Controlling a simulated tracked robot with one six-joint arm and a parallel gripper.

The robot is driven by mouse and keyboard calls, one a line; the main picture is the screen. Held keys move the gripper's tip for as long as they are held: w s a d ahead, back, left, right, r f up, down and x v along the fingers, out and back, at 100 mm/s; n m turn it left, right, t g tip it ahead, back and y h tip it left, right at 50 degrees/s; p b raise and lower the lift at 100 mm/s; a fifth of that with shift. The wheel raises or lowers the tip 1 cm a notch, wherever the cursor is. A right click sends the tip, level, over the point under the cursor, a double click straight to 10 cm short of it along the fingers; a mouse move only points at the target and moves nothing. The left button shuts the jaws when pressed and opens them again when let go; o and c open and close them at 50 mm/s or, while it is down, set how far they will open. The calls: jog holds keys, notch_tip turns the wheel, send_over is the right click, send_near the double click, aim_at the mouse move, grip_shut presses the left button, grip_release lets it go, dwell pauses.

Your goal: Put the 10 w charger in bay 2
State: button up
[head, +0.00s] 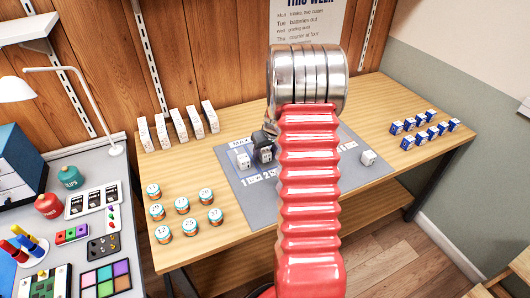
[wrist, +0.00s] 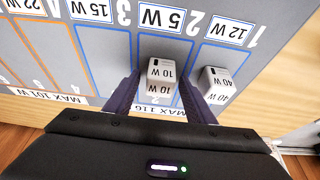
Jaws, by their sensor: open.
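The white 10 W charger (wrist: 161,72) stands upright within the blue outline of bay 2 (wrist: 165,45), which has a 5 W card at its top edge. My gripper (wrist: 160,88) is open, with one dark finger on each side of the charger. I cannot tell whether either finger touches it. In the head view the charger (head: 265,154) shows just below my dark gripper (head: 268,138), which is partly hidden by my red arm.
A 40 W charger (wrist: 216,84) stands in bay 1, close to my right finger. Another small white block (head: 368,158) stands at the grey mat's (head: 236,185) right. Round tins (head: 182,205), white boxes (head: 178,124) and blue-white boxes (head: 424,128) stand elsewhere on the table.

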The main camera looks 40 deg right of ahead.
jog(key=shift+r, duration=0.15)
jog(key=v, duration=1.2)
jog(key=shift+a, duration=0.1)
dwell(0.5)
jog(key=s+a+r+n, duration=0.1)
jog(key=s+a+r, duration=0.1)
jog(key=a+r, duration=0.35)
jog(key=s+a+r, duration=0.1)
jog(key=a+r, duration=0.2)
jog(key=a, duration=0.6)
jog(key=s+a+r+n, duration=0.1)
jog(key=s+a+r, duration=0.1)
jog(key=a+r, duration=0.35)
jog(key=s+a+n+t+y, duration=0.1)
jog(key=s+a, duration=1.4)
jog(key=a, duration=0.1)
jog(key=shift+s, duration=0.2)
